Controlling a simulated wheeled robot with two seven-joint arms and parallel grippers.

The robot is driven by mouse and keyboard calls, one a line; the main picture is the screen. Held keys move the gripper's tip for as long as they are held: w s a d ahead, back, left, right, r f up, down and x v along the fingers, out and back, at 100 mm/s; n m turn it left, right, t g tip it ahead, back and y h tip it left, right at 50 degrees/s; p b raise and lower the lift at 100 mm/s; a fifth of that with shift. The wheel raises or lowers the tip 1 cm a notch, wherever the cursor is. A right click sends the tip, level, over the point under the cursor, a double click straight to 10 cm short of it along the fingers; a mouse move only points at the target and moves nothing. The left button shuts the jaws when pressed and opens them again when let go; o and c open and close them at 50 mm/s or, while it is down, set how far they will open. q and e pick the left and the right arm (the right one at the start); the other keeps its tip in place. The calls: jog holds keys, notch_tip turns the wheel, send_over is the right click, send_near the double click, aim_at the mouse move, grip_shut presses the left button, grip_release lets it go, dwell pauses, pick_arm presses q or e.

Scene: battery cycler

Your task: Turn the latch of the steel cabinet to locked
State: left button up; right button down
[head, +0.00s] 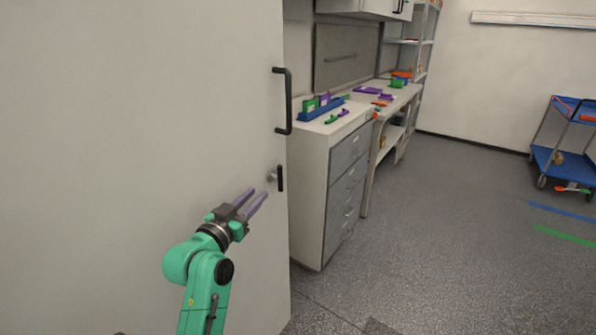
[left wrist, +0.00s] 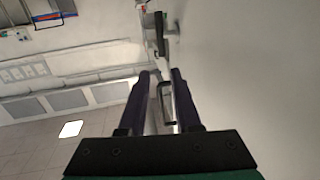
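The steel cabinet is a large pale grey door (head: 130,120) filling the left of the head view. Its latch (head: 281,178) is a short black lever on a round silver boss near the door's right edge, standing about vertical. In the left wrist view, which is upside down, the latch (left wrist: 160,36) shows beyond the fingertips. My left gripper (head: 258,197) has purple fingers, spread apart with nothing between them. It is just below and left of the latch in the head view, apart from it. My right gripper is not in view.
A black bar handle (head: 288,101) stands out from the door above the latch; it also shows between the fingers in the left wrist view (left wrist: 166,102). A drawer unit (head: 312,190) stands close right of the door. A blue trolley (head: 566,165) is far right. The floor between is open.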

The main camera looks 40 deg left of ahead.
aim_at(280, 171)
pick_arm(q)
jog(key=b+x, duration=0.1)
jog(key=x, duration=0.5)
jog(key=b+x, duration=0.1)
jog(key=x, duration=0.6)
jog(key=shift+w+a, duration=0.3)
jog(key=shift+w+f, duration=0.1)
jog(key=shift+w, duration=0.2)
jog(key=shift+s, duration=0.1)
grip_shut()
